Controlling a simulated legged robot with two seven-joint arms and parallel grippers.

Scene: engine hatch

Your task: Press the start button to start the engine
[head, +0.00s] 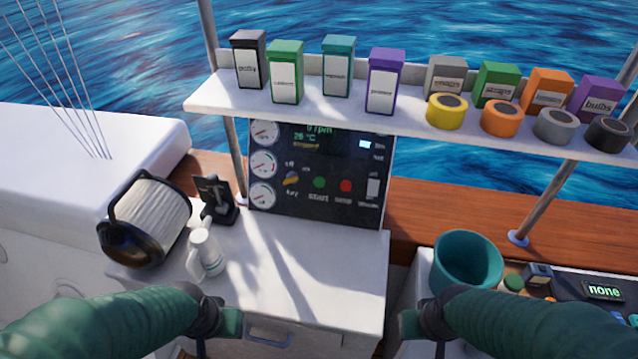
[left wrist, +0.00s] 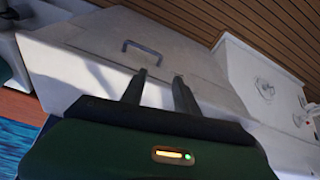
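The green start button (head: 319,183) sits on the dark engine panel (head: 317,209), above the word "start". A red button (head: 346,186) is to its right and a yellow key switch (head: 291,181) to its left. My left gripper (left wrist: 160,77) has two fingers apart with nothing between them in the left wrist view, over the white cabinet. In the head view it is low at the front, well below and apart from the panel. My right gripper (head: 440,345) is at the bottom, right of the cabinet; its fingertips are not clear.
A white shelf (head: 290,108) with boxes and tape rolls overhangs the panel. A teal bucket (head: 466,262) is at right. The counter before the panel is clear.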

